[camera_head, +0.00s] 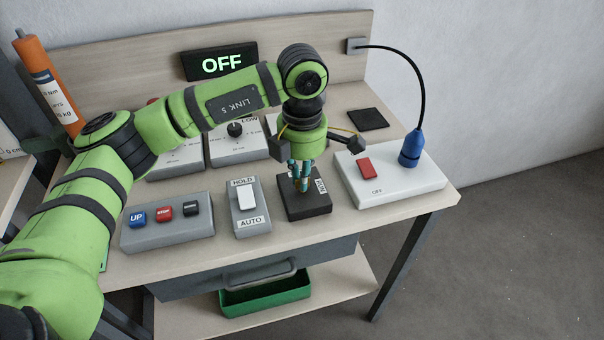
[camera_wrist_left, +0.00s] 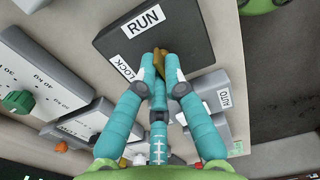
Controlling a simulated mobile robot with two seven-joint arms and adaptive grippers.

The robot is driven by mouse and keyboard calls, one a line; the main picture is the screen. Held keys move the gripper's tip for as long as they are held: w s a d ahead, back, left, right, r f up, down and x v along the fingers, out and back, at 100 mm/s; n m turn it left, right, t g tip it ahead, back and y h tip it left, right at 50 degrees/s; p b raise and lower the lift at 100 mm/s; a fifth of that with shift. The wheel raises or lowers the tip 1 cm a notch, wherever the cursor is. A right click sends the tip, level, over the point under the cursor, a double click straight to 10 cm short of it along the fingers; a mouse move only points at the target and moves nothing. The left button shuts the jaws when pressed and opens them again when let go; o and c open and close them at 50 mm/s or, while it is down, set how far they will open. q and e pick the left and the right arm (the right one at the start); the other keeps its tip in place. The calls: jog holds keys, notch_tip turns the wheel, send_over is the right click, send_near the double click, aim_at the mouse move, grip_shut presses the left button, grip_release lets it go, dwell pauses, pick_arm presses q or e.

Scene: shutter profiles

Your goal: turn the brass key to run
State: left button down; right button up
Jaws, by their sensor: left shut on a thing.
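The brass key (camera_wrist_left: 160,62) stands in a dark key block (camera_head: 306,205), which also shows in the left wrist view (camera_wrist_left: 110,43). The block carries a RUN label (camera_wrist_left: 143,22) and a LOCK label (camera_wrist_left: 124,69). My left gripper (camera_head: 300,186) is over the block from above, with its teal fingers shut on the key; they also show in the left wrist view (camera_wrist_left: 160,80). The fingers hide most of the key in the head view, and I cannot tell exactly which label it points to. The display (camera_head: 220,62) reads OFF. My right gripper is not in view.
A HOLD/AUTO switch box (camera_head: 248,222) stands just left of the key block, and a grey button box (camera_head: 168,236) is further left. A white box (camera_head: 415,187) with a red switch and a blue cable plug (camera_head: 411,147) is close on the right. Dial boxes stand behind.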

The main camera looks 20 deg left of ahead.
pick_arm(q)
jog(key=c, duration=1.3)
grip_release()
jog(key=shift+r, duration=0.1)
notch_tip(320, 180, up, 12)
jog(key=shift+s, duration=0.1)
